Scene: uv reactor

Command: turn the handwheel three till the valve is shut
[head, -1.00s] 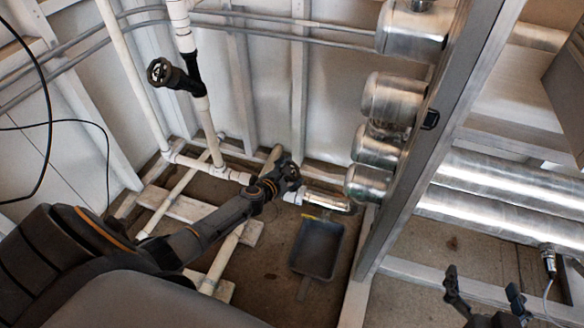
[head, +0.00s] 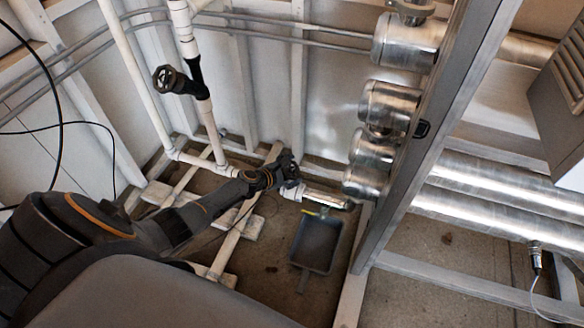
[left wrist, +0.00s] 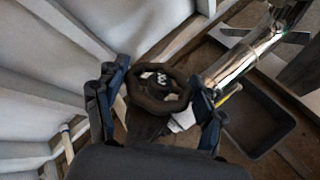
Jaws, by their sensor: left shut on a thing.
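A dark handwheel (left wrist: 158,90) with pale marks at its hub sits between the two fingers of my left gripper (left wrist: 157,97) in the left wrist view. The fingers are shut on its rim from both sides. I cannot read a number on it. In the head view my left gripper (head: 284,172) is at the low white pipe, just left of a shiny metal pipe end, and largely hides this wheel. A second black handwheel (head: 166,79) is on the upright pipe at the upper left, apart from the gripper. My right gripper is out of view.
A grey dustpan-like tray (head: 316,243) lies on the floor right of the gripper. Shiny metal cylinders (head: 392,104) and a slanted metal frame post (head: 447,110) stand to the right. White pipes (head: 138,85) and wall studs are at the left and back.

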